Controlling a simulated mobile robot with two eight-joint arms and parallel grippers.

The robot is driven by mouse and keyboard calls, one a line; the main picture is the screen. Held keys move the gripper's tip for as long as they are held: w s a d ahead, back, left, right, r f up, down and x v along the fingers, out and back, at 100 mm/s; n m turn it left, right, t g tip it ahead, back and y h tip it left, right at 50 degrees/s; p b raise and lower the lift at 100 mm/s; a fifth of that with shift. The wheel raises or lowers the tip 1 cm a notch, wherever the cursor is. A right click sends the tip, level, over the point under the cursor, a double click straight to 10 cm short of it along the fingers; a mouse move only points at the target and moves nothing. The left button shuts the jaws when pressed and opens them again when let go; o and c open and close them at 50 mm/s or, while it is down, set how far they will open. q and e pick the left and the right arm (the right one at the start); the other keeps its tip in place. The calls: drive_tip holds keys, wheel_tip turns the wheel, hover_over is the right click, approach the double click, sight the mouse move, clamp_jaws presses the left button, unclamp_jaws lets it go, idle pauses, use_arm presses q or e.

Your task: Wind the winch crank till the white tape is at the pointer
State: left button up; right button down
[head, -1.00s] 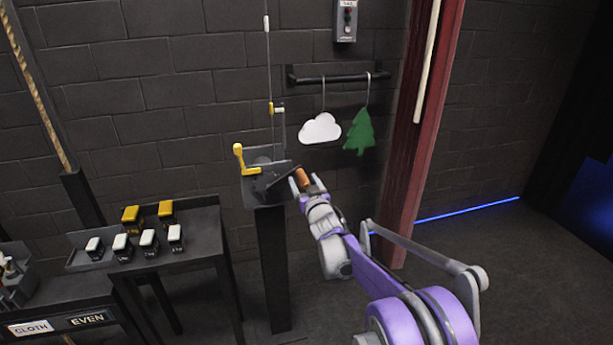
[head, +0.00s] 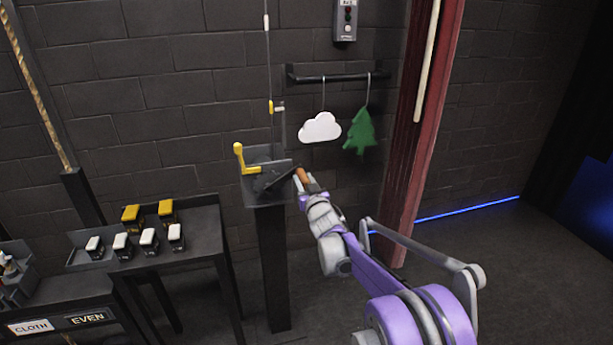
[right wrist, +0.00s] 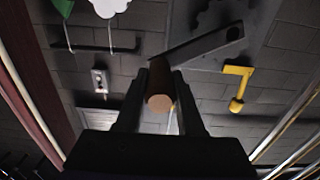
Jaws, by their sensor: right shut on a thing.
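The winch (head: 250,186) sits on a dark post. Its dark crank arm (head: 278,179) points up and right to a brown wooden handle (head: 302,175). My right gripper (head: 305,182) is shut on that handle; the right wrist view shows the handle (right wrist: 160,98) between the two fingers. A thin line rises from the winch. The white tape (head: 267,21) is high on this line, well above the pale pointer (head: 279,110). A yellow mark (head: 270,106) on the line is beside the pointer. My left gripper is out of view.
A yellow lever (head: 241,158) stands at the winch's left. A white cloud (head: 320,128) and green tree (head: 360,132) hang from a rail (head: 335,78). Left is a table (head: 200,243) with several small blocks. A red column (head: 408,165) stands at right.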

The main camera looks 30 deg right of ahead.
drive_tip(key=f+b, duration=0.2)
drive_tip(key=d+f+b, duration=0.1)
drive_tip(key=f+b, duration=0.1)
drive_tip(key=f, duration=0.1)
drive_tip(key=shift+s+d+f, duration=0.15)
drive_tip(key=shift+d+f, duration=0.05)
drive_tip(key=f+b, duration=0.1)
drive_tip(key=f, duration=0.1)
drive_tip(key=a+f+b, duration=0.1)
drive_tip(key=f+b, duration=0.1)
drive_tip(key=f, duration=0.1)
drive_tip(key=shift+a+f, duration=0.1)
drive_tip(key=shift+a, duration=0.1)
